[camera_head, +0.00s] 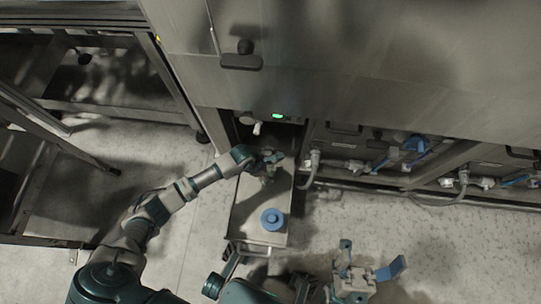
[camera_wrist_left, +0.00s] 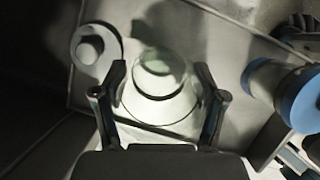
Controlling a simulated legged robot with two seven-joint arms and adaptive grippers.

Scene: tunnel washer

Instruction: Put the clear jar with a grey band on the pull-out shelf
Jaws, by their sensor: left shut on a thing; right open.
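The clear jar (camera_wrist_left: 160,88) is between the two fingers of my left gripper (camera_wrist_left: 160,98) in the left wrist view. The fingers are shut on its sides; its grey band is hard to make out. In the head view my left gripper (camera_head: 266,160) is over the far part of the pull-out shelf (camera_head: 246,205), and the jar there is mostly hidden by the gripper. I cannot tell whether the jar touches the shelf. My right gripper (camera_head: 350,262) is open and empty, right of the shelf's near end.
A round blue thing with a knob (camera_head: 272,219) stands on the near part of the shelf. A metal cabinet (camera_head: 350,60) rises behind, with hoses and blue-handled valves (camera_head: 416,143) to the right. A metal frame (camera_head: 160,70) stands left.

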